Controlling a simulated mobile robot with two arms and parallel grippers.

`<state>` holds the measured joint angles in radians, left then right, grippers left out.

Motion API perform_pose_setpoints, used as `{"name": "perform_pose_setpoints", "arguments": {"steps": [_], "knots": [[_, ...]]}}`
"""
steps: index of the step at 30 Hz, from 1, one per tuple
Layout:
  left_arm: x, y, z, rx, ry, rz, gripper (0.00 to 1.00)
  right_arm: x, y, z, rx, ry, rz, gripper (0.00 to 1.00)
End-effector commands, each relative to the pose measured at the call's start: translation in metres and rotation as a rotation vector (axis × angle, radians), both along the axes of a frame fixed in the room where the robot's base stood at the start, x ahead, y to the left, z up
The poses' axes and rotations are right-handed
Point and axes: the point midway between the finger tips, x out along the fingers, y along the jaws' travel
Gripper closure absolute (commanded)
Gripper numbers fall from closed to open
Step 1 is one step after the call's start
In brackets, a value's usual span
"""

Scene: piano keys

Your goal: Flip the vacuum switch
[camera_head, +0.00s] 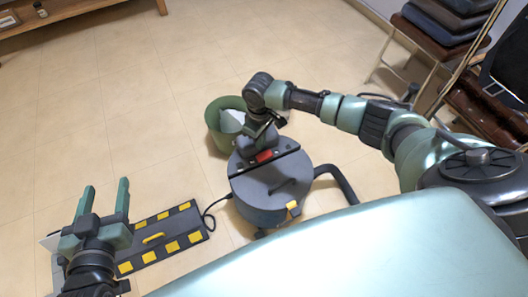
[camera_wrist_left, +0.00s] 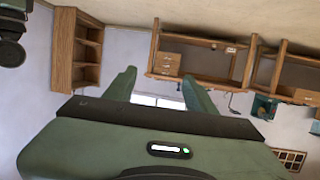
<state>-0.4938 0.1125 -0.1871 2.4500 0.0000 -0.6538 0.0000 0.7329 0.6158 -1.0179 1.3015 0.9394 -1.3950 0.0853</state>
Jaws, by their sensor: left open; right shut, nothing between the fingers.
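The vacuum (camera_head: 262,203) is a round grey canister standing on the floor in the middle of the head view. A red switch (camera_head: 264,156) sits on the dark bar across its top. My right gripper (camera_head: 258,143) is shut and empty, pointing down at the vacuum's top just behind the red switch; I cannot tell whether it touches the switch. My left gripper (camera_head: 105,188) is open and empty at the lower left of the head view, away from the vacuum. Its fingers also show in the left wrist view (camera_wrist_left: 157,92), with nothing between them.
A green bin (camera_head: 217,127) with something white inside stands just behind the vacuum. A dark case with yellow squares (camera_head: 160,240) lies on the floor to its left. A hose (camera_head: 340,180) curves off its right side. Chairs with stacked items (camera_head: 440,30) are at the upper right.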

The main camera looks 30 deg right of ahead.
Motion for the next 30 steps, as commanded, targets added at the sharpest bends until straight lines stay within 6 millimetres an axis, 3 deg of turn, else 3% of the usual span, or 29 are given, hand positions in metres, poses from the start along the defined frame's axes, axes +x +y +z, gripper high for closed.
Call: {"name": "perform_pose_setpoints", "arguments": {"steps": [15,30], "knots": [[-0.020,0.010,-0.035,0.047,0.197,0.013,0.44,0.000,0.000,0.007,0.000,0.000,0.000,1.00],[-0.022,0.011,-0.038,0.051,0.213,0.014,0.44,0.000,0.000,0.007,0.000,0.000,0.000,1.00]]}}
